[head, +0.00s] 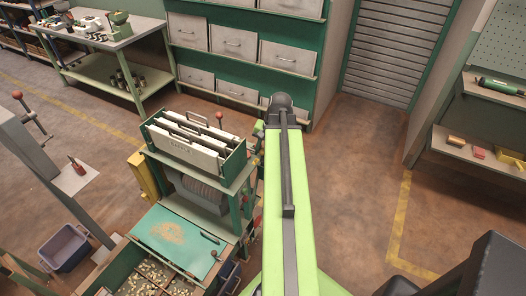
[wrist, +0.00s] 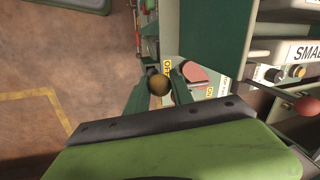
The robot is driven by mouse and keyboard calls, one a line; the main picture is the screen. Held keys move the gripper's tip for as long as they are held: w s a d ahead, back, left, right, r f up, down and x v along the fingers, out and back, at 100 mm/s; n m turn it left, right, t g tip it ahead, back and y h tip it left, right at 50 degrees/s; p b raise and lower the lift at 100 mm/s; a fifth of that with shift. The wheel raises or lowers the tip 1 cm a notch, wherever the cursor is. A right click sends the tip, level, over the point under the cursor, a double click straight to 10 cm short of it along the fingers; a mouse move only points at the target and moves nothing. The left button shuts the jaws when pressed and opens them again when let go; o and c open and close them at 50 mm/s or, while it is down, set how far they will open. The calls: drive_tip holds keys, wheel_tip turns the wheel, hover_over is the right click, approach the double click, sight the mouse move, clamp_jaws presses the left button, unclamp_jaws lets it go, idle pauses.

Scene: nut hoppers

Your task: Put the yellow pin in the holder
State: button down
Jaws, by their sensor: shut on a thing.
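My gripper (wrist: 160,92) shows in the wrist view as two dark green fingers shut on a round, brass-yellow thing (wrist: 159,85). It is seen end-on, so its length is hidden; it looks like the yellow pin. Beyond the fingers is a green machine frame (wrist: 215,25) with yellow labels (wrist: 224,84) and a pinkish-red part (wrist: 195,75). I cannot tell which part is the holder, or whether the pin touches anything. In the head view my arm reaches forward beside the green machine (head: 243,180), and its far end hides the fingers.
The machine's white-panelled hopper top (head: 190,145) and green tray (head: 180,240) stand left of my arm. Grey drawers (head: 235,45) rise behind. A red-knobbed lever (wrist: 305,104) is at right in the wrist view. The brown floor (head: 350,170) right of my arm is clear.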

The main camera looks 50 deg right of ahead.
drive_tip(key=shift+f+b, duration=0.8)
drive_tip(key=shift+f, duration=0.1)
drive_tip(key=c, duration=1)
unclamp_jaws()
drive_tip(key=shift+c, duration=0.2)
drive_tip(key=p+v, duration=1.7)
drive_tip(key=shift+r, duration=0.25)
